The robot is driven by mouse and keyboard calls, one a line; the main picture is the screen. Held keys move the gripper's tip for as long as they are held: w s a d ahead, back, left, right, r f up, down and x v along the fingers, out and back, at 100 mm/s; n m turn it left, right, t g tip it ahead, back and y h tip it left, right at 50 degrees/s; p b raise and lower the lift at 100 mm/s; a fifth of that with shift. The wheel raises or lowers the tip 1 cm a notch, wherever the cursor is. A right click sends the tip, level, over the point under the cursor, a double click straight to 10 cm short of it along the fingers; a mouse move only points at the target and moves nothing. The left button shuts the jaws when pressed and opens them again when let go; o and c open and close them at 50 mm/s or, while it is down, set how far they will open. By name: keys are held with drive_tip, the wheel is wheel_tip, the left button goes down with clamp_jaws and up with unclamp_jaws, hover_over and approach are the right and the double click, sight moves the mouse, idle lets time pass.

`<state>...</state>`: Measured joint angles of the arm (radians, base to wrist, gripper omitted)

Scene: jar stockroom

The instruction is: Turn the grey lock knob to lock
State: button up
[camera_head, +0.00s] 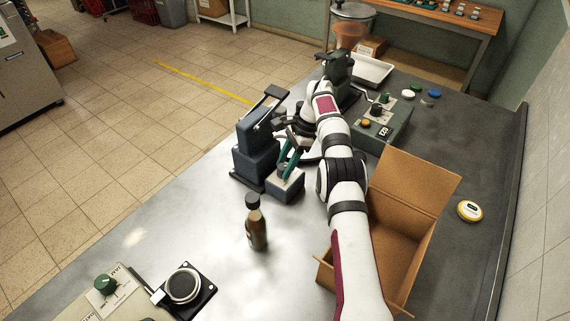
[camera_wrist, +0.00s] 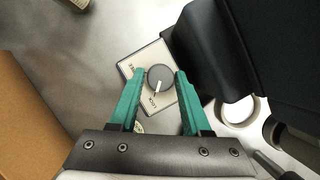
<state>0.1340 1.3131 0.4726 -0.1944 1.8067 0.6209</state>
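The grey lock knob (camera_wrist: 160,77) sits on a pale lettered plate (camera_wrist: 134,67) in the wrist view. A white pointer mark on it faces down in the picture, toward lettering that seems to read LOCK. My gripper (camera_wrist: 159,74) has its two green fingers on either side of the knob, close to its edges. I cannot tell whether they touch it. In the head view my gripper (camera_head: 288,166) reaches down to a small grey block (camera_head: 287,190). The knob is hidden there.
A dark machine (camera_head: 256,152) stands right beside my gripper, and it is also close in the wrist view (camera_wrist: 235,50). An open cardboard box (camera_head: 414,185) is at the right. A brown bottle (camera_head: 256,228) stands in front. Another panel has a green knob (camera_head: 105,284).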

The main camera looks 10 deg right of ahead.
sight(281, 168)
drive_tip(key=shift+o, duration=1.2)
drive_tip(key=shift+r, duration=0.15)
drive_tip(key=r, duration=0.4)
drive_tip(key=shift+s+d+r, duration=0.2)
drive_tip(key=shift+d+r, duration=0.05)
drive_tip(key=shift+d, duration=0.15)
drive_tip(key=s+d+r, duration=0.5)
drive_tip(key=d+r, duration=0.1)
drive_tip(key=d, duration=0.3)
drive_tip(key=shift+s+d, duration=0.15)
drive_tip(key=shift+s, duration=0.1)
drive_tip(key=shift+r, duration=0.2)
